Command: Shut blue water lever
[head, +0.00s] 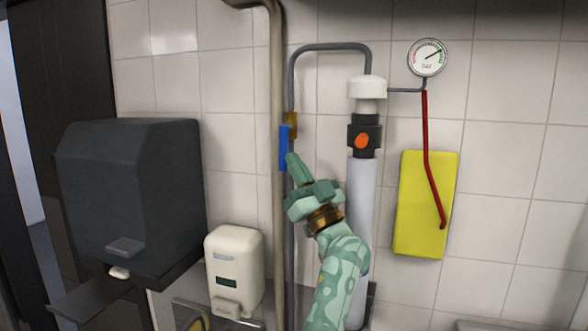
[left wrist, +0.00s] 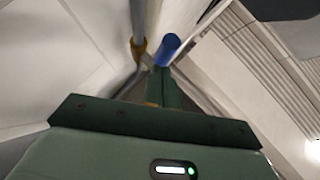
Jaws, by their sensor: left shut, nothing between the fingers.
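The blue water lever (head: 283,148) hangs down along a thin grey pipe, just below a brass valve fitting (head: 290,119) on the tiled wall. In the left wrist view the blue lever (left wrist: 170,47) shows just beyond the fingertips, with the brass fitting (left wrist: 138,50) to its left. My left gripper (head: 292,158) is green, shut and empty. Its tips are close beside the lever's lower right in the head view; I cannot tell whether they touch it. My right gripper is not in view.
A thick beige pipe (head: 277,220) runs just left of the lever. A white filter column (head: 361,190) with an orange knob, a gauge (head: 427,58) and a yellow panel (head: 425,205) are to the right. A soap dispenser (head: 236,265) and dark towel box (head: 130,190) are to the left.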

